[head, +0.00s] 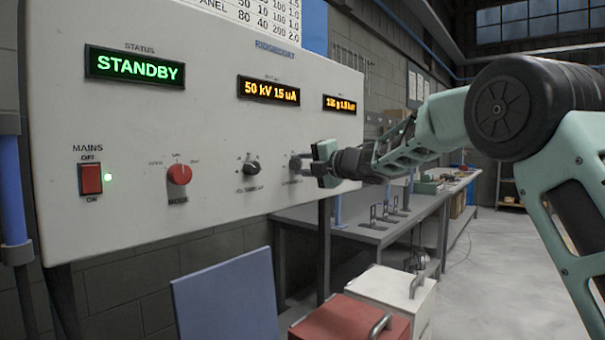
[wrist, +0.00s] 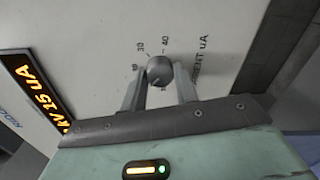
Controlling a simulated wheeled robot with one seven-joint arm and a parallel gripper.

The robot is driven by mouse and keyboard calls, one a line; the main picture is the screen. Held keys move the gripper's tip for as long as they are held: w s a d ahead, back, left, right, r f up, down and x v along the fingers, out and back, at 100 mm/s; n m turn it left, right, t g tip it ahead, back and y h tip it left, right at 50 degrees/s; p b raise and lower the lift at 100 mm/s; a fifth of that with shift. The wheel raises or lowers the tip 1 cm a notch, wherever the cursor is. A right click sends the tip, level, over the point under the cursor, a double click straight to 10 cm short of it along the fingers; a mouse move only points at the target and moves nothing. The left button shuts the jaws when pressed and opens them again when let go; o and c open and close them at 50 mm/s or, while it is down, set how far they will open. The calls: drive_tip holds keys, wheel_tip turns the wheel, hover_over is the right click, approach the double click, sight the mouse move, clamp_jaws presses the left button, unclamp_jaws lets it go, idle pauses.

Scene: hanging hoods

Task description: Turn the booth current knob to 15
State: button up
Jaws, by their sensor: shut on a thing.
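The booth current knob (head: 296,164) is a small grey round knob at the right end of the control row on the white panel. In the wrist view the knob (wrist: 159,68) sits between my fingertips, with dial marks 30 and 40 and "uA" lettering beside it. My gripper (head: 307,161) is shut on it, one finger on each side; it also shows in the wrist view (wrist: 160,80). The knob's pointer is hard to make out. The amber output display (head: 268,91) appears to read 50 kV 15 uA.
To the left are a black knob (head: 251,167), a red mode knob (head: 179,174) and a red mains switch (head: 90,178) with a lit green lamp. The status display (head: 134,67) reads STANDBY. Below stand a blue board (head: 226,298), a red box (head: 350,320) and a white box (head: 392,288).

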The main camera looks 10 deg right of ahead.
drive_tip(key=shift+f, duration=0.1)
idle(0.5)
drive_tip(key=o, duration=1)
drive_tip(key=shift+s, duration=0.1)
drive_tip(key=b+v, duration=0.2)
drive_tip(key=v, duration=1.5)
drive_tip(key=shift+s+b, duration=0.15)
drive_tip(key=shift+b, duration=0.2)
